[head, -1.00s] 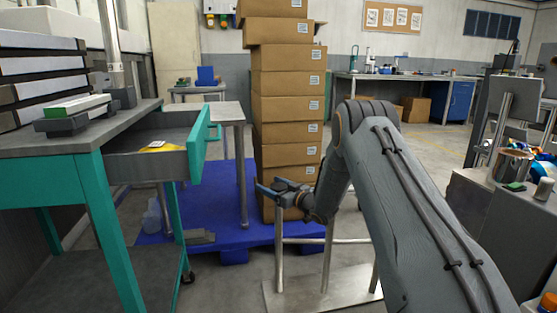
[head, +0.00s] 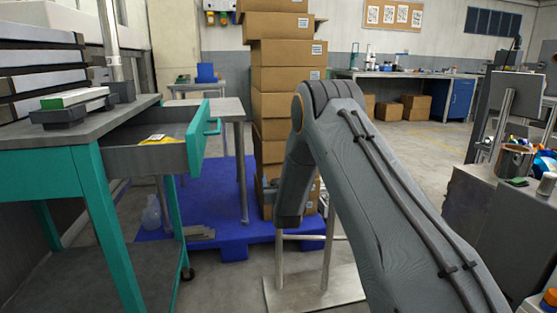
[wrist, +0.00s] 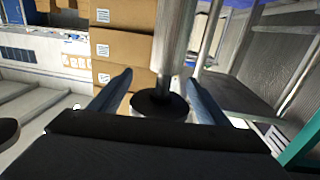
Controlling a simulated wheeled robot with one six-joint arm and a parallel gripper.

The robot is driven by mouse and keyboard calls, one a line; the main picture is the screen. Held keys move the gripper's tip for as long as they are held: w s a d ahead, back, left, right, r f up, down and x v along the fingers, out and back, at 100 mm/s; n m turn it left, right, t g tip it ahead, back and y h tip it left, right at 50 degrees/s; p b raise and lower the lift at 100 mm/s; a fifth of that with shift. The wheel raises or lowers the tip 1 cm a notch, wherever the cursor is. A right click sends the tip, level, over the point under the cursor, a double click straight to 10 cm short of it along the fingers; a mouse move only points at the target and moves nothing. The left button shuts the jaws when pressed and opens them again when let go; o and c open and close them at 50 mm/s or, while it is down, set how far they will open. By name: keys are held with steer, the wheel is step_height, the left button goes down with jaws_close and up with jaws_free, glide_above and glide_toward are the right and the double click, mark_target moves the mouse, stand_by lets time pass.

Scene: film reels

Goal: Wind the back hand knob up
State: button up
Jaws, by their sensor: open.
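My gripper (wrist: 158,76) is open in the wrist view, its two blue-grey fingers apart. A shiny metal post (wrist: 174,40) with a round black disc (wrist: 160,105) at its end shows between the fingers; I cannot tell whether they touch. The wrist view appears upside down. I cannot identify the back hand knob for certain. In the head view my forearm hides most of the gripper.
A stack of cardboard boxes (head: 287,105) stands on a blue pallet (head: 215,228) behind my arm. A metal stand (head: 320,285) is below it. A teal workbench (head: 75,165) has an open drawer (head: 160,158) at left. A grey cabinet (head: 495,215) stands at right.

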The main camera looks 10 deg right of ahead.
steer(key=s+a+r+g+p, duration=0.2)
steer(key=s+r+p, duration=0.4)
steer(key=s, duration=0.3)
steer(key=s+a+r+g+y+p, duration=0.1)
steer(key=s+a+r+g+p, duration=0.1)
steer(key=s+r+g+p, duration=0.2)
steer(key=s+a+r+g+p, duration=0.1)
steer(key=s+r+g+p, duration=0.2)
steer(key=s+r+p, duration=0.7)
steer(key=shift+s+a+r+m+y, duration=0.3)
steer(key=shift+s+a, duration=0.1)
steer(key=shift+s, duration=2.65)
steer(key=shift+g, duration=0.3)
